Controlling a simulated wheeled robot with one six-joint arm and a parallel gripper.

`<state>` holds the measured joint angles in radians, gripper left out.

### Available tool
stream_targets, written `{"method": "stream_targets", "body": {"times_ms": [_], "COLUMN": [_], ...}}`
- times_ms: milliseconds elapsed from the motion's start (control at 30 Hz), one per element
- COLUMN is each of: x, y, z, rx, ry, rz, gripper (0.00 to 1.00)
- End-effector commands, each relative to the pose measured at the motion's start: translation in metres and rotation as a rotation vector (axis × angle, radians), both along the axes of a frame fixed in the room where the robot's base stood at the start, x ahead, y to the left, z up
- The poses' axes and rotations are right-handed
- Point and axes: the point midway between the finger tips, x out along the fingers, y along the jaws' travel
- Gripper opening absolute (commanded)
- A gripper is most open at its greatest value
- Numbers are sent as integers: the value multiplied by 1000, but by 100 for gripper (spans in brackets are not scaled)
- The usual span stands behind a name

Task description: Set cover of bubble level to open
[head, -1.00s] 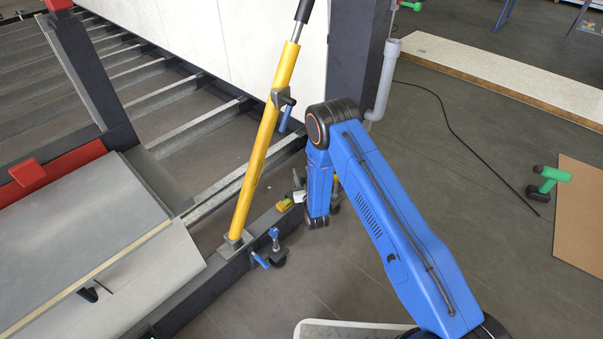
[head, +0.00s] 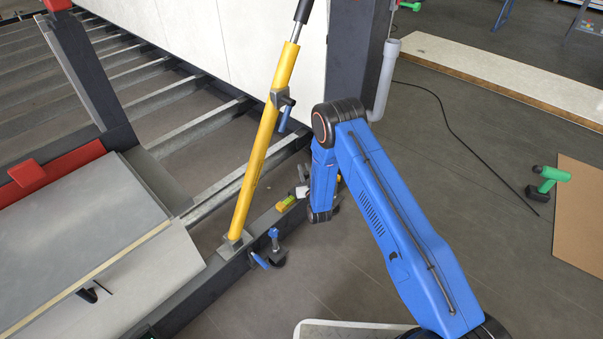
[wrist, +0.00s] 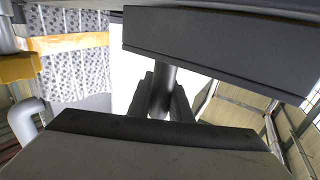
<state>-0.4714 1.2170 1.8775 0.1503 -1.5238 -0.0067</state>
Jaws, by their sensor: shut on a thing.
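A small yellow-green piece (head: 286,203), which looks like the bubble level, sits on the dark frame beam right of the yellow cylinder's foot. A small pale grey part (head: 302,191) shows beside it, partly behind my arm; I cannot tell if it is the cover. My gripper is hidden behind my blue arm in the head view. In the wrist view my gripper (wrist: 162,98) has its two dark fingers closed on a grey round bar (wrist: 161,88). The bar runs up toward a dark flat panel (wrist: 215,45). Whether this panel is the cover is unclear.
The yellow cylinder (head: 258,150) slants up just left of my arm. A blue-handled clamp (head: 271,250) sits on the beam below. A grey pipe (head: 384,80) and dark post stand behind. The floor to the right is mostly open, with a black cable and a green drill (head: 546,182).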

Motion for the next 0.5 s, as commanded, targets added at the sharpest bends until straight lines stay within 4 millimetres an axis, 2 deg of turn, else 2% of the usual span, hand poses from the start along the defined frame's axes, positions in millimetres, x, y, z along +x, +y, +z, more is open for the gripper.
{"method": "stream_targets", "body": {"times_ms": [33, 133, 400, 433, 500], "x": [8, 17, 18, 18, 18], "y": [-8, -14, -15, -15, -15], "z": [0, 0, 0, 0, 0], "rx": [0, 0, -1, -1, 0], "ry": [-1, -1, 0, 0, 0], "rz": [-5, -2, -1, -1, -1], "gripper": [0, 0, 0, 20, 37]}}
